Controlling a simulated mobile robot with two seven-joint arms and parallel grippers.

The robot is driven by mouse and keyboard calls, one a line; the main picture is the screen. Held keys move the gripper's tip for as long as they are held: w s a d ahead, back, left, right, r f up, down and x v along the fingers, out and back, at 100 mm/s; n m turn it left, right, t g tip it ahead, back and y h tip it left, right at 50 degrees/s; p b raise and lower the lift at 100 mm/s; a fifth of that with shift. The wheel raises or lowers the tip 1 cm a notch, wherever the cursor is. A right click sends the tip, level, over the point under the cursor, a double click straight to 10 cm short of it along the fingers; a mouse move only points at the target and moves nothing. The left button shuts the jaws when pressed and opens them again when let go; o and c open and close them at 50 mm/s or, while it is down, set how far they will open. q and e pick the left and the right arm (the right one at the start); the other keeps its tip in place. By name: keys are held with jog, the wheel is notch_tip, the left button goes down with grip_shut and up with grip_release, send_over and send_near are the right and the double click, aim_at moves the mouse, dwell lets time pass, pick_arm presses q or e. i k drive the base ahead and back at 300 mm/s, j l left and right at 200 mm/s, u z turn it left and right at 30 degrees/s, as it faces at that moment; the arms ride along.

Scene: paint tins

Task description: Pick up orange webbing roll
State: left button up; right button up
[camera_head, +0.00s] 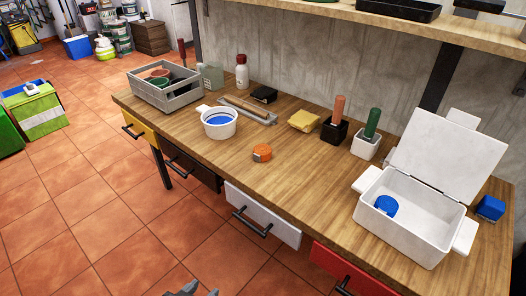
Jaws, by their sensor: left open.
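My left gripper (192,290) shows only in part at the bottom edge, low over the tiled floor and in front of the bench. It is open and well apart from the roll, with nothing seen in it. My right gripper is not in view.
A white cup (219,124) stands left of the roll. A grey crate (165,92) is at the left end. An open white box (415,222) with a blue roll inside stands right. Two dark and white holders with handles stand behind. Bench space around the roll is clear.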

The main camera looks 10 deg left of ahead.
aim_at(262, 152)
jog(key=i+j, duration=0.2)
jog(key=j, duration=0.2)
jog(key=i+j, duration=0.15)
jog(key=j, duration=0.25)
jog(key=i+j, duration=0.2)
jog(key=j, duration=0.2)
jog(key=i+j, duration=0.2)
jog(key=j, duration=0.25)
jog(key=i+j, duration=0.15)
jog(key=j, duration=0.25)
